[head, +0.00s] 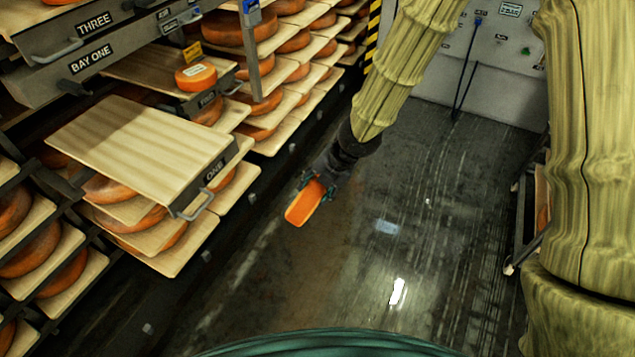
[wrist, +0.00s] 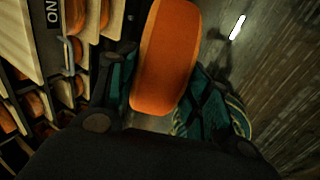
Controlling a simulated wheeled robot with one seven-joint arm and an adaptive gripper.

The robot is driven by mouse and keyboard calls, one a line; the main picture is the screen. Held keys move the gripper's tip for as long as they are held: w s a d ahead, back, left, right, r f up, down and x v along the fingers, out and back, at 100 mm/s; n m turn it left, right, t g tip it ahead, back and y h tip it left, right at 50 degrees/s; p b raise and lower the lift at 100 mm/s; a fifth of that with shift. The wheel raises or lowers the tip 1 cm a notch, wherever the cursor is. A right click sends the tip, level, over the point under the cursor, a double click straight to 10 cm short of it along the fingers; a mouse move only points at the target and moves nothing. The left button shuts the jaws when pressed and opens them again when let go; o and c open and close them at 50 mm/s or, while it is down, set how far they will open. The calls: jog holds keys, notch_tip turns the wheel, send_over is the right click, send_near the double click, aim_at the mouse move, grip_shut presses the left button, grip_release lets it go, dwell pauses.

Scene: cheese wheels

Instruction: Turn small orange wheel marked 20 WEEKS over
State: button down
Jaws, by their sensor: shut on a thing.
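A small orange cheese wheel (head: 304,204) hangs in the air over the aisle floor, tilted and seen mostly edge-on in the head view. My gripper (head: 312,184) is shut on it, with the teal fingers on either side of it. No marking is readable on this held wheel. Another small orange wheel (head: 196,76) lies flat on a board on the rack, with a label on its top too small to read.
A pulled-out empty wooden board (head: 140,140) marked ONE juts from the rack at left, with a metal handle (head: 193,206). Shelves of larger wheels (head: 262,128) line the left. A cart (head: 530,200) stands at right. The wet floor (head: 400,230) between is mostly clear.

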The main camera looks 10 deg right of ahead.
jog(key=shift+w+a+r+g+h+p, duration=0.5)
jog(key=shift+g+h+p, duration=0.3)
jog(key=shift+p, duration=2.6)
jog(key=shift+w+a+r+g+h+p, duration=0.15)
jog(key=shift+a+g+h+p, duration=0.35)
jog(key=shift+p, duration=0.85)
jog(key=shift+w+a+f+g+h+p, duration=0.2)
jog(key=shift+h+p, duration=0.5)
jog(key=shift+p, duration=0.65)
